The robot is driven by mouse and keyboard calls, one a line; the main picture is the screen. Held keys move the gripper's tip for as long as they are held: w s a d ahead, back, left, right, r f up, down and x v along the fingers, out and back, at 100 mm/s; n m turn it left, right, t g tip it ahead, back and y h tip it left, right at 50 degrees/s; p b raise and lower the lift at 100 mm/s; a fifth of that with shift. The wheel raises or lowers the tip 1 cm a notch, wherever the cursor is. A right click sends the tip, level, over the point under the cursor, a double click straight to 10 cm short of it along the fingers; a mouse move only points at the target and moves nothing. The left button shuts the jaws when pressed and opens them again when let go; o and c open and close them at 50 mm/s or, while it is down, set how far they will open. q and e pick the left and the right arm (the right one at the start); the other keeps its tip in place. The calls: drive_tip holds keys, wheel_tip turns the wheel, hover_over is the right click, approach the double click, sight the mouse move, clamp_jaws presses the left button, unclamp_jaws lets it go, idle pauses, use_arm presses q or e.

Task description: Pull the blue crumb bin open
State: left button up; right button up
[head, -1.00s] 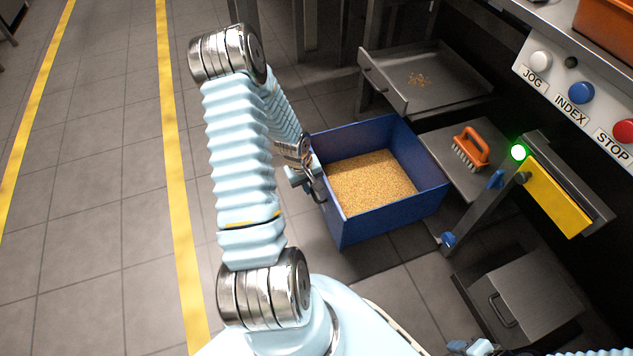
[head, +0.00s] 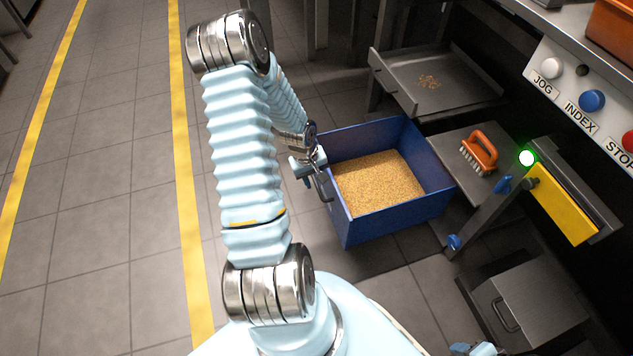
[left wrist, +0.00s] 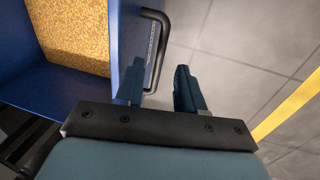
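The blue crumb bin (head: 398,217) stands pulled out over the floor, holding a layer of golden crumbs. Its dark bar handle is on the wall facing my left arm; the handle (left wrist: 161,55) shows clearly in the left wrist view beside the bin's blue wall (left wrist: 120,45). My left gripper (head: 303,170) is at the handle. In the left wrist view its two fingers (left wrist: 160,90) are apart, with the near end of the handle seen between them and no grip on it. A part of my right gripper (head: 474,348) shows at the bottom edge, too little to judge.
A grey metal tray (head: 455,97) with a few crumbs is behind the bin. An orange brush (head: 482,150) lies on a metal shelf right of it. A yellow panel (head: 563,205) and a grey box with a handle (head: 530,305) stand at right. Floor at left is clear.

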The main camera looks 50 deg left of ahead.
use_arm(q)
wheel_tip(320, 180, up, 10)
drive_tip(key=s+p, duration=0.2)
drive_tip(key=shift+a, duration=0.4)
drive_tip(key=shift+w, duration=0.1)
drive_tip(key=w+d+f+m, duration=0.1)
drive_tip(key=d, duration=0.2)
drive_tip(key=w+d+f+m+h+p, duration=0.1)
drive_tip(key=d, duration=0.3)
drive_tip(key=w+d+f+m+p, duration=0.1)
drive_tip(key=d, duration=0.2)
drive_tip(key=shift+w+d+h, duration=0.15)
drive_tip(key=shift+w+h, duration=0.15)
drive_tip(key=s+d+f+m+p, duration=0.1)
drive_tip(key=s+d+m, duration=0.1)
drive_tip(key=d, duration=0.6)
drive_tip(key=s+d+f+m+h+p, duration=0.1)
drive_tip(key=d+m, duration=0.3)
drive_tip(key=d, duration=0.4)
drive_tip(key=s+d+f+m+g+p, duration=0.1)
drive_tip(key=s+d+f+m, duration=0.1)
drive_tip(key=d, duration=0.7)
drive_tip(key=shift+s+f+m+h+p, duration=0.35)
drive_tip(key=shift+s+f+m+h, duration=0.1)
drive_tip(key=shift+s, duration=0.55)
